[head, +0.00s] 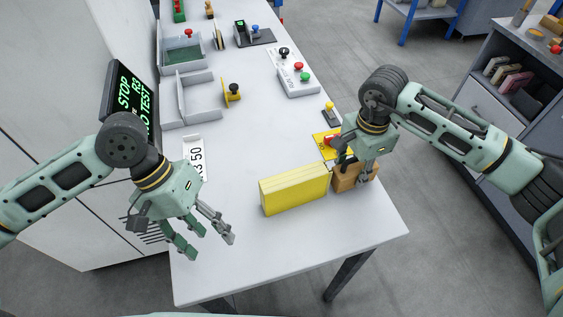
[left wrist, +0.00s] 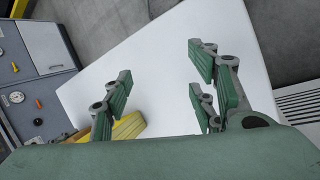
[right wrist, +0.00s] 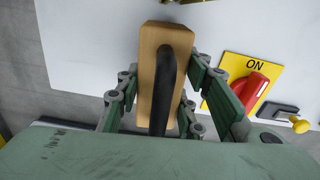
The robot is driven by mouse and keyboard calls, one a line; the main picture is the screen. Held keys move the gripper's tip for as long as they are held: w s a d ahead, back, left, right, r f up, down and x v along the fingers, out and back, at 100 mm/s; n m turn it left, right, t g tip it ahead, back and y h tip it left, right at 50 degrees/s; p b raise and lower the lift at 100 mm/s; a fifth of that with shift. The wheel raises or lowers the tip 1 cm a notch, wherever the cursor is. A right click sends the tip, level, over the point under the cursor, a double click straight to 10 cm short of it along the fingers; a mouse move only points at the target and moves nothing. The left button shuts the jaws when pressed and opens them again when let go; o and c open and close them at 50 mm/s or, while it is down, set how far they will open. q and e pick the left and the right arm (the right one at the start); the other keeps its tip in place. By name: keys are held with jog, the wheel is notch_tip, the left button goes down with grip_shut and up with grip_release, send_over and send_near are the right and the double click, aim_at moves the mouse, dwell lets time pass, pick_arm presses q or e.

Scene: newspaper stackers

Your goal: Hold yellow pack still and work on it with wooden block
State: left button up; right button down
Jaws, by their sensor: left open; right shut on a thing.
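The yellow pack (head: 294,189) stands on its long edge on the white table, right of the middle in the head view. Part of it shows in the left wrist view (left wrist: 128,128). The wooden block (head: 345,181) with a black handle is at the pack's right end; whether they touch I cannot tell. My right gripper (head: 355,172) is shut on the block's handle. The block (right wrist: 147,80) also shows between its fingers in the right wrist view. My left gripper (head: 208,246) is open and empty, left of the pack and apart from it.
A yellow ON switch plate with a red knob (right wrist: 250,90) lies close beside the right gripper. A white number plate (head: 194,158), grey trays (head: 192,103) and a button box (head: 293,80) are further back. The table (head: 240,250) is clear in front of the pack.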

pick_arm(q)
jog(key=w+d+r+m+t, duration=0.3)
jog(key=w+d+m, duration=0.5)
jog(key=m+t, duration=0.2)
jog(key=m, duration=0.2)
send_near(301, 187)
jog(key=shift+w+a+f+y, duration=0.2)
jog(key=shift+w+f+y, duration=0.2)
jog(key=shift+w+f, duration=0.6)
pick_arm(e)
jog(key=shift+d, duration=0.1)
pick_arm(q)
jog(key=shift+w+d+m, duration=0.15)
jog(key=shift+d+m, duration=0.05)
jog(key=shift+m, duration=0.1)
jog(key=x, duration=1.1)
jog(key=shift+d+f, duration=0.2)
jog(key=shift+f, duration=0.1)
jog(key=shift+c, duration=0.3)
grip_shut()
jog(key=shift+d, duration=0.1)
pick_arm(e)
jog(key=shift+s+a, duration=0.4)
jog(key=shift+a, duration=0.5)
jog(key=shift+s+a, duration=0.4)
jog(key=shift+a, duration=0.45)
